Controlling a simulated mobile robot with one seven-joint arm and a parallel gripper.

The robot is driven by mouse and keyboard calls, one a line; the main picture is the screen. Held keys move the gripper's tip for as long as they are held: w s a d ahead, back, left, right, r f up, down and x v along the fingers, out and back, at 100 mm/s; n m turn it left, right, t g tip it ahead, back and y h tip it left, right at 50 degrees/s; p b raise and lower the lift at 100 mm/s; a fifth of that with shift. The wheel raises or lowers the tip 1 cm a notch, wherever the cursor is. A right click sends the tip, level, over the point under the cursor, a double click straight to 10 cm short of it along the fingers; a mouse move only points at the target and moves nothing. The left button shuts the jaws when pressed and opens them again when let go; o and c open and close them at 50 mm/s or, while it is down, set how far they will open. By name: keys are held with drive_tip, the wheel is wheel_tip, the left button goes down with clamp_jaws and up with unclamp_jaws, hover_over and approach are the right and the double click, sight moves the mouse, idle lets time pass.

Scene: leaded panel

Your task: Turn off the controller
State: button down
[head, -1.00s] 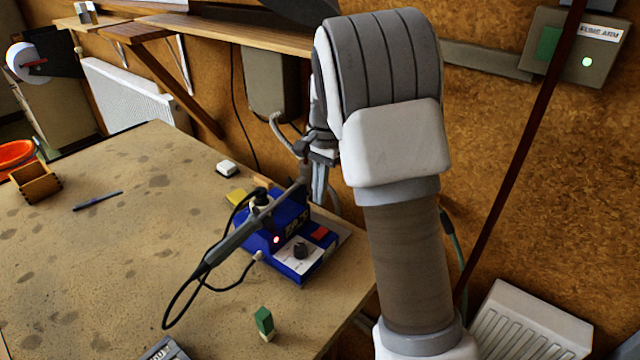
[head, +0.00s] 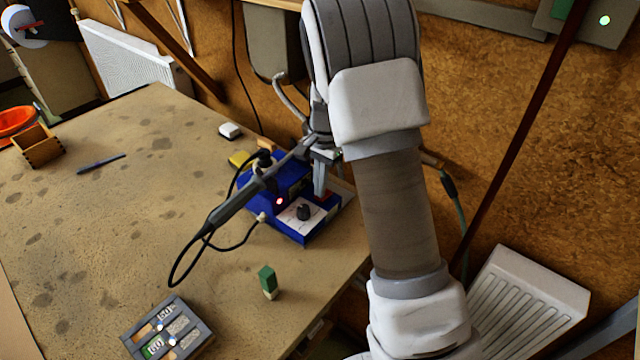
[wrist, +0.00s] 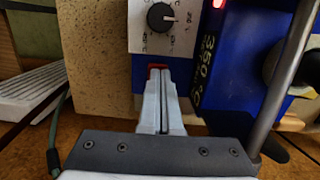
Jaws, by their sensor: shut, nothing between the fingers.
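The controller is a blue soldering station (head: 312,234) at the right edge of the bench. It has a white panel with a black knob (head: 303,212) and a lit red light (head: 280,201). In the wrist view the knob (wrist: 160,17) is near the top, beside a "350 °C" marking and the glowing light (wrist: 218,3). My gripper (head: 320,192) is shut and empty, pointing down at the station. In the wrist view its fingertips (wrist: 158,72) overlap the red switch (wrist: 157,67), leaving only a strip visible. I cannot tell whether they touch it.
A soldering iron (head: 235,200) with a looping cable crosses the station's left side. The left bench is mostly clear.

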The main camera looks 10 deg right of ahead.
drive_tip(key=shift+s+a+f, duration=0.1)
drive_tip(key=shift+a+f, duration=0.05)
drive_tip(key=shift+f, duration=0.2)
drive_tip(key=shift+r, duration=0.15)
drive_tip(key=shift+w+d+r, duration=0.1)
drive_tip(key=shift+w+d, duration=0.45)
drive_tip(key=shift+d, duration=0.25)
wheel_tip(320, 180, up, 12)
drive_tip(key=p, duration=0.1)
drive_tip(key=shift+w+d, duration=0.25)
drive_tip(key=shift+d, duration=0.05)
